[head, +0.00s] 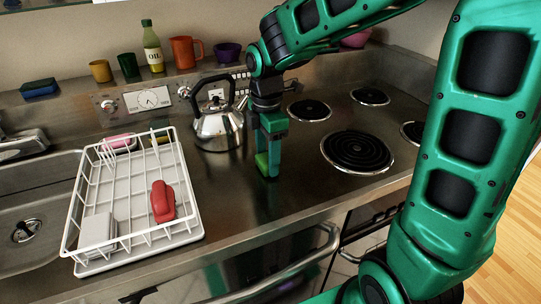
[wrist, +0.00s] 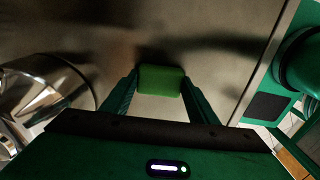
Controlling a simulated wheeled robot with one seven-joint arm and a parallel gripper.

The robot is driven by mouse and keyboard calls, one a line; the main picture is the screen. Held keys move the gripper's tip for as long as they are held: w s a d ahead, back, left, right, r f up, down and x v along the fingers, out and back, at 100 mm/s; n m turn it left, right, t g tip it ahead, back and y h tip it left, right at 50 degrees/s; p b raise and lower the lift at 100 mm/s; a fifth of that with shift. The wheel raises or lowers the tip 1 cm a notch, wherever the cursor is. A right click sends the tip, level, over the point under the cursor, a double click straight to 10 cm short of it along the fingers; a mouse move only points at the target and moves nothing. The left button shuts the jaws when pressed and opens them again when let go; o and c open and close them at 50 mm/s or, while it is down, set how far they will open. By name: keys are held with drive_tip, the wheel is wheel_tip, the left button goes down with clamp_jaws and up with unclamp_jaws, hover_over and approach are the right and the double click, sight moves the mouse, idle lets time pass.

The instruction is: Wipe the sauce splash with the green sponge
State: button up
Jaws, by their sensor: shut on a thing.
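My gripper (head: 268,160) points down over the steel counter, between the kettle and the coil hob. It is shut on the green sponge (wrist: 160,79), which sits between both fingertips in the wrist view. I cannot make out a sauce splash in either view; the sponge and fingers hide part of the counter.
A steel kettle (head: 218,127) stands just left of my gripper. A white dish rack (head: 131,187) holds a red item (head: 162,201) and a grey item. Coil burners (head: 357,151) lie right. Cups and an oil bottle (head: 152,47) line the back ledge. The front counter is clear.

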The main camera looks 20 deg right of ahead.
wheel_tip(320, 180, up, 3)
drive_tip(key=shift+f, duration=0.1)
drive_tip(key=shift+d+r, duration=0.15)
drive_tip(key=shift+r, duration=2.4)
drive_tip(key=shift+s, duration=0.1)
